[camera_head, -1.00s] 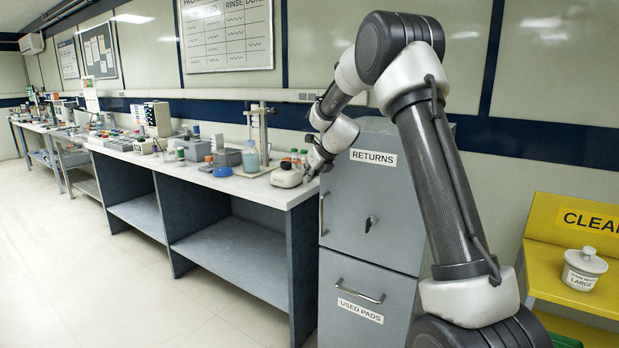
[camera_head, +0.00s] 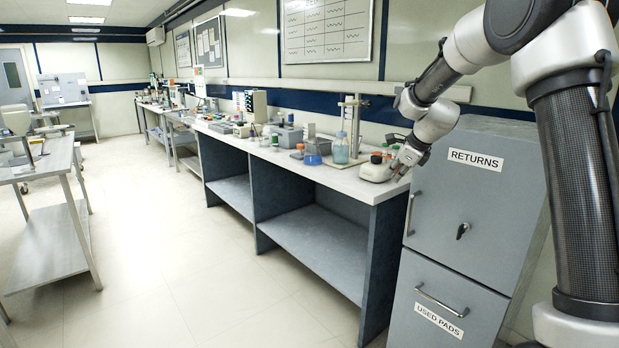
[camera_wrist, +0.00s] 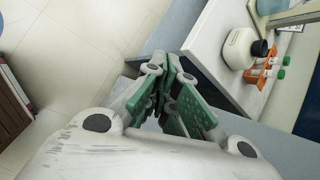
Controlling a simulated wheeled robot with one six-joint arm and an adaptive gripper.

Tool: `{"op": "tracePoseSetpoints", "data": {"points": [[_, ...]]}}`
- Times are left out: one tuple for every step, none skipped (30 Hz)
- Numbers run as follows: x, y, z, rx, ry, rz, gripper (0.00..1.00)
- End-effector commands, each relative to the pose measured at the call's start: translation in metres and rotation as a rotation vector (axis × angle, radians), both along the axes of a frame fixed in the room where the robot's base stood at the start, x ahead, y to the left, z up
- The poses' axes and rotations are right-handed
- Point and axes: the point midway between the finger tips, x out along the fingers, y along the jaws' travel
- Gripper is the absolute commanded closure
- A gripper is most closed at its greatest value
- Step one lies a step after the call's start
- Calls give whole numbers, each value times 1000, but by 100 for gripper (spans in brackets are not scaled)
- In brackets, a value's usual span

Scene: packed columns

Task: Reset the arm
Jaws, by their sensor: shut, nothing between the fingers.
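My gripper (camera_head: 400,168) is at the end of my arm, at the right end of the long bench (camera_head: 350,188) in the head view, close to the grey RETURNS cabinet (camera_head: 470,195). In the wrist view my gripper (camera_wrist: 168,62) has its green-padded fingers together, with nothing between them. The wrist view shows the bench edge, a white bottle with a black cap (camera_wrist: 243,47) and an orange rack (camera_wrist: 262,72) to the right of the fingers. My arm is bent, with its upper part at the right of the head view.
Blue-lidded container (camera_head: 312,155), a clear bottle (camera_head: 340,150) and other lab items stand along the bench. A second table (camera_head: 60,160) is at the left. The pale floor (camera_head: 160,240) between them is clear. A USED PADS drawer (camera_head: 440,308) is below RETURNS.

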Motion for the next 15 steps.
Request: {"op": "tracePoseSetpoints", "data": {"points": [[-21,-2,-13,-93,24,146,100],[-36,-3,-17,-154,32,250,100],[-56,-5,-19,-231,39,391,100],[-72,-7,-19,-287,42,498,100],[-90,-10,-18,-340,44,605,100],[-114,-14,-16,-409,44,751,100],[-134,-17,-13,-458,44,862,100],[-154,-21,-10,-504,41,973,100],[-183,-26,-4,-564,35,1124,100],[-206,-31,1,-609,29,1236,100],[-229,-36,5,-649,23,1344,100],[-258,-42,10,-695,14,1472,100],[-278,-46,13,-728,7,1559,100],[-298,-51,16,-757,1,1637,100],[-323,-56,19,-790,-7,1728,100]]}}
